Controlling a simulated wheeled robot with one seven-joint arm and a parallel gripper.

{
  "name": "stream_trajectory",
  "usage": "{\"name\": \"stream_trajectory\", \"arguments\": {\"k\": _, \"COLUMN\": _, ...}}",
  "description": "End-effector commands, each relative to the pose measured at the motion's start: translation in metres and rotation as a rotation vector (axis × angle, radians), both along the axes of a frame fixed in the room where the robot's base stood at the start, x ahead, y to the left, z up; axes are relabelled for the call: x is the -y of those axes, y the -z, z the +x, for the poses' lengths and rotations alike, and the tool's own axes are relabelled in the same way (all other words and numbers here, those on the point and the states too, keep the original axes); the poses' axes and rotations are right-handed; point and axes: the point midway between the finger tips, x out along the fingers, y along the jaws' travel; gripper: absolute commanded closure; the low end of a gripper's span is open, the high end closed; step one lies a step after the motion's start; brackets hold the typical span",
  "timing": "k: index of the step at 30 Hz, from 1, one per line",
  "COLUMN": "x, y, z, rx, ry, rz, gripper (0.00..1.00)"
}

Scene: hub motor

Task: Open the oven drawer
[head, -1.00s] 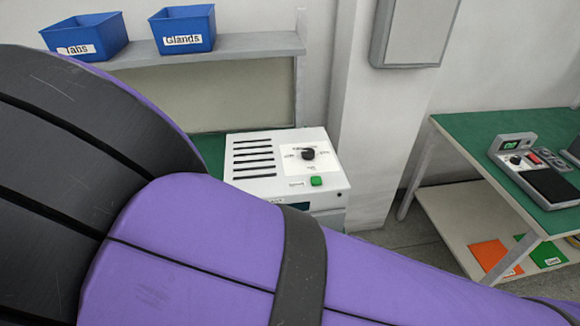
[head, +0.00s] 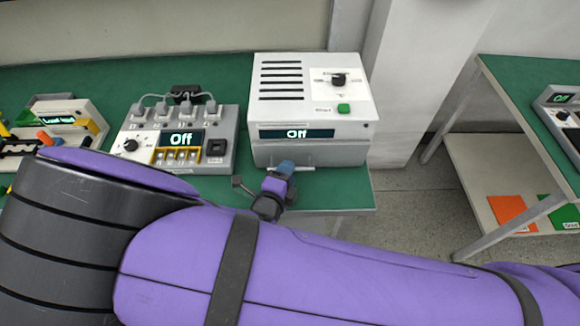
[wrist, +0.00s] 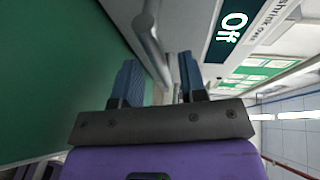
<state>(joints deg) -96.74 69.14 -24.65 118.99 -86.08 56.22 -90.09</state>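The oven is a white box (head: 308,75) with vents, a dial, a green button and a display reading "Off". Its drawer (head: 335,153) is the pale front below the display and looks shut. A bar handle (head: 304,168) runs across that front; part of it is hidden behind my gripper. In the wrist view the handle (wrist: 150,45) runs down toward the space between my two blue fingers. In the head view my gripper (head: 284,168) is at the handle.
A grey unit with plugs (head: 180,140) and an "Off" display stands left of the oven on the green bench (head: 335,192). Another device (head: 62,125) is at the far left. A wall pillar (head: 410,90) stands right of the oven. A second table (head: 520,90) is at right.

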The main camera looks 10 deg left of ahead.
Motion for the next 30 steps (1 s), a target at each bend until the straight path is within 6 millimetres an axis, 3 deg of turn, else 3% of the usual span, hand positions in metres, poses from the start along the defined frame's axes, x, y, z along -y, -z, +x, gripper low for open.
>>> {"name": "stream_trajectory", "arguments": {"k": 6, "x": 0.003, "y": 0.004, "z": 0.018, "rx": 0.0, "ry": 0.0, "rz": 0.0, "gripper": 0.61}}
{"name": "stream_trajectory", "arguments": {"k": 16, "x": 0.003, "y": 0.004, "z": 0.02, "rx": -0.001, "ry": 0.0, "rz": 0.0, "gripper": 0.61}}
{"name": "stream_trajectory", "arguments": {"k": 21, "x": 0.003, "y": 0.004, "z": 0.02, "rx": -0.001, "ry": 0.0, "rz": 0.0, "gripper": 1.0}}
{"name": "stream_trajectory", "arguments": {"k": 30, "x": 0.0, "y": 0.004, "z": 0.016, "rx": -0.002, "ry": 0.0, "rz": 0.002, "gripper": 1.0}}
